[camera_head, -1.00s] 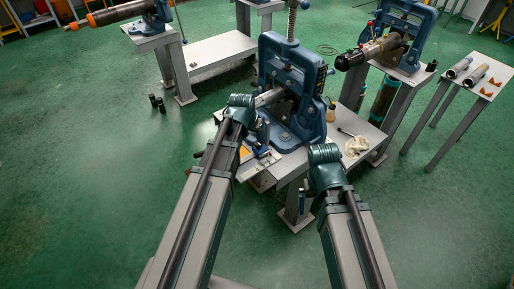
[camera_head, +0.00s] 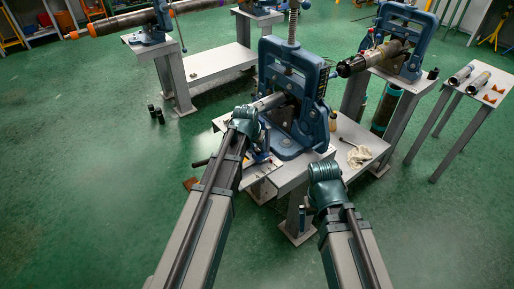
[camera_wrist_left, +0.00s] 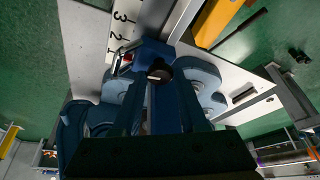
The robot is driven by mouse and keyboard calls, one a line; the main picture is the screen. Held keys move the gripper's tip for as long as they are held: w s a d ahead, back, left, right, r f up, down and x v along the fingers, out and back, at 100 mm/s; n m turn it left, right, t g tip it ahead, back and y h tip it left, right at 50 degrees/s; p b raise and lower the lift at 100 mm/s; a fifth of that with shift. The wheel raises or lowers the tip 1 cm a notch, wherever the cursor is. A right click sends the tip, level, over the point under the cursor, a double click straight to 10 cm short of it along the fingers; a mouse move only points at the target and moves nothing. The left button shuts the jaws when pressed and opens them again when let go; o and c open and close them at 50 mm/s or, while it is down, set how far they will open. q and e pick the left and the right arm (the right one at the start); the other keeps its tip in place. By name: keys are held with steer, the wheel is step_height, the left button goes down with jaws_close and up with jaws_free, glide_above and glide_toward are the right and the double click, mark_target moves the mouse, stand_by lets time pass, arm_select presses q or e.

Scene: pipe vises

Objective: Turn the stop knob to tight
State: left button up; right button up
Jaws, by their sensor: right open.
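The stop knob (camera_wrist_left: 159,70) is a small black round knob on a blue slide in the left wrist view. A white scale (camera_wrist_left: 121,22) with black numbers runs beside it. My left gripper's dark fingers (camera_wrist_left: 160,78) lie on either side of the knob; I cannot tell whether they touch it. In the head view my left gripper (camera_head: 252,142) is low beside the blue pipe vise (camera_head: 291,90) and hides the knob. My right gripper (camera_head: 324,190) is open and empty, in front of the vise bench, its fingers mostly hidden by the wrist.
The vise stands on a grey bench (camera_head: 345,130) with a white rag (camera_head: 359,156) at right. A second vise (camera_head: 406,40) stands behind right, and a small table (camera_head: 488,85) with pipe pieces at far right.

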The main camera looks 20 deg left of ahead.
arm_select(q)
jaws_close()
steer(key=shift+m+h, duration=0.3)
steer(key=shift+m, duration=0.5)
steer(key=o, duration=0.6)
jaws_free()
steer(key=shift+o, duration=0.2)
steer(key=p+v, duration=1.2)
steer(key=v, duration=0.1)
steer(key=shift+r+p, duration=0.35)
steer(key=shift+p, duration=0.05)
steer(key=shift+a+f, duration=0.15)
